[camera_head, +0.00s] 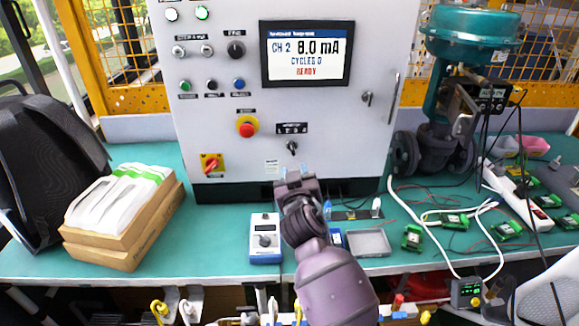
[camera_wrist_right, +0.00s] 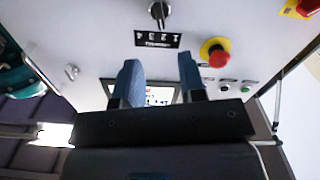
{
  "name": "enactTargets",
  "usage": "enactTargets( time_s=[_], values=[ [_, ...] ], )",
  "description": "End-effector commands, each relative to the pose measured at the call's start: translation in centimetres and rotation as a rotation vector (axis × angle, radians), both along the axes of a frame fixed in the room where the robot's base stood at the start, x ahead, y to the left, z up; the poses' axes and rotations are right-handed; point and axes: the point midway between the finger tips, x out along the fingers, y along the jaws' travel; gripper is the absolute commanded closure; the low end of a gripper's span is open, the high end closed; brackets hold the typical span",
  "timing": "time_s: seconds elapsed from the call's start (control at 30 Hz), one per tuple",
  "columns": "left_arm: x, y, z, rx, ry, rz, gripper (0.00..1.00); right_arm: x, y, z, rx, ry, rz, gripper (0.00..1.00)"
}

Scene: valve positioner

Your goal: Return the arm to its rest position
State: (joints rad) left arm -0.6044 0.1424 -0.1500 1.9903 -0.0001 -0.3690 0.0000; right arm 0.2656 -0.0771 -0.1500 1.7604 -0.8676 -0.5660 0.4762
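My right arm reaches up from the bottom of the head view toward the grey control cabinet (camera_head: 350,130). Its gripper (camera_head: 292,174) is in front of the cabinet's lower panel, just below the black selector knob (camera_head: 292,147). In the right wrist view the two blue fingers of the right gripper (camera_wrist_right: 160,80) stand apart, with nothing held between them. The selector knob also shows there (camera_wrist_right: 158,12), beyond the fingertips. Whether the fingers touch the panel cannot be told. My left gripper is in neither view.
A red emergency button (camera_head: 246,127) is left of the knob. On the green bench (camera_head: 215,235) are a blue meter (camera_head: 265,240), a grey tray (camera_head: 368,243), a cardboard box (camera_head: 125,230), circuit boards and a teal valve (camera_head: 470,40).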

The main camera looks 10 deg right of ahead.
Motion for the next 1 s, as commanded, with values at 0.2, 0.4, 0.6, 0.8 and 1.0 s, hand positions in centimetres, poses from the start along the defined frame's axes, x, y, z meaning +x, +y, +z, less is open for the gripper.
enactTargets(
  time_s=[0.2,0.4,0.6,0.8,1.0],
  values=[
    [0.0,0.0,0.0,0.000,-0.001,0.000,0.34,0.0,0.8,0.5,-0.041,0.000,0.053,0.63],
    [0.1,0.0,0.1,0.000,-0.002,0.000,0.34,-0.9,1.1,0.6,-0.012,-0.010,0.141,0.63],
    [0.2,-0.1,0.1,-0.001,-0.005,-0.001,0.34,-4.0,-0.6,-3.4,0.032,0.044,0.196,0.63],
    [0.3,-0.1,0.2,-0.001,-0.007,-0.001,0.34,-9.3,-3.4,-9.2,0.090,0.135,0.221,0.63],
    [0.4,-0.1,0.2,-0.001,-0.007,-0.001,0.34,-16.7,-6.5,-15.6,0.163,0.260,0.213,0.63]
  ],
)
